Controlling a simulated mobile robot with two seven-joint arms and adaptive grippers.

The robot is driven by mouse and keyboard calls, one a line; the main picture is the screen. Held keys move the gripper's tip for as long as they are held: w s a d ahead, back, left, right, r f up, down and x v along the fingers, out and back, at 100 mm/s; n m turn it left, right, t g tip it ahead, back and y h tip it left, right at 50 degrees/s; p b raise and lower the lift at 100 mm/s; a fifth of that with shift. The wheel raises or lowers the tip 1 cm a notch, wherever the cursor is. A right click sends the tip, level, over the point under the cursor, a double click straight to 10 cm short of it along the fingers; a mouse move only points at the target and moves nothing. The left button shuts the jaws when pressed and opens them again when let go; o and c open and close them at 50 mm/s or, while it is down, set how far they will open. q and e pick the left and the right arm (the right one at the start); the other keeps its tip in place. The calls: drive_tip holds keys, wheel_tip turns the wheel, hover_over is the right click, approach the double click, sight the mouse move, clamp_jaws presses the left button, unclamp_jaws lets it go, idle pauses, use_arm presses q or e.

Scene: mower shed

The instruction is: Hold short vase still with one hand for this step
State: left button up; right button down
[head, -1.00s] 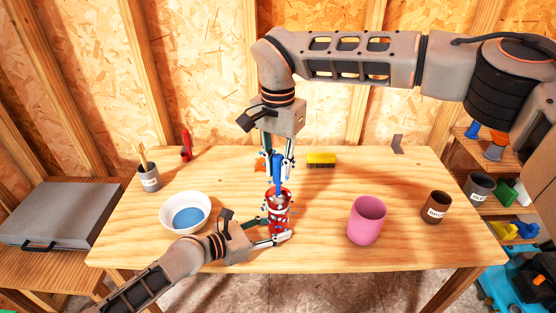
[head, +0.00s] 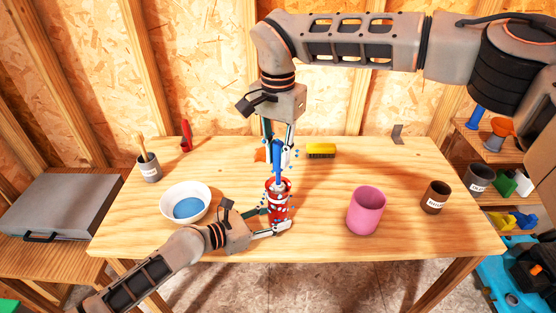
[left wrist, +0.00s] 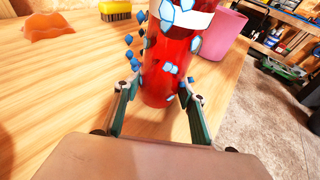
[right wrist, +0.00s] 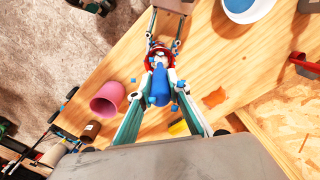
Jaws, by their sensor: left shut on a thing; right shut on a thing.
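The short vase appears to be the red vessel (head: 279,211) with a white band, upright near the middle front of the table. It also shows in the left wrist view (left wrist: 167,77). My left gripper (head: 267,222) is shut around its lower part, one finger on each side. My right gripper (head: 277,152) is above the mouth, shut on a blue elongated tool (head: 278,164) pointing down into the vase. The tool shows between the fingers in the right wrist view (right wrist: 160,86). Its lower end is hidden. Small blue bits hang around the vase and fingers.
A white bowl (head: 206,190) with blue contents stands left; a pink cup (head: 366,212) and a brown labelled cup (head: 435,199) stand right. A yellow brush (head: 321,149) and an orange piece (head: 260,155) lie behind. A grey cup (head: 149,171) stands at far left.

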drive_tip(key=shift+r, duration=0.9)
drive_tip(key=shift+f, duration=0.15)
drive_tip(key=shift+f, duration=2.15)
drive_tip(key=shift+r, duration=0.15)
drive_tip(key=shift+r, duration=2.15)
drive_tip(key=shift+f, duration=0.15)
drive_tip(key=shift+f, duration=2.15)
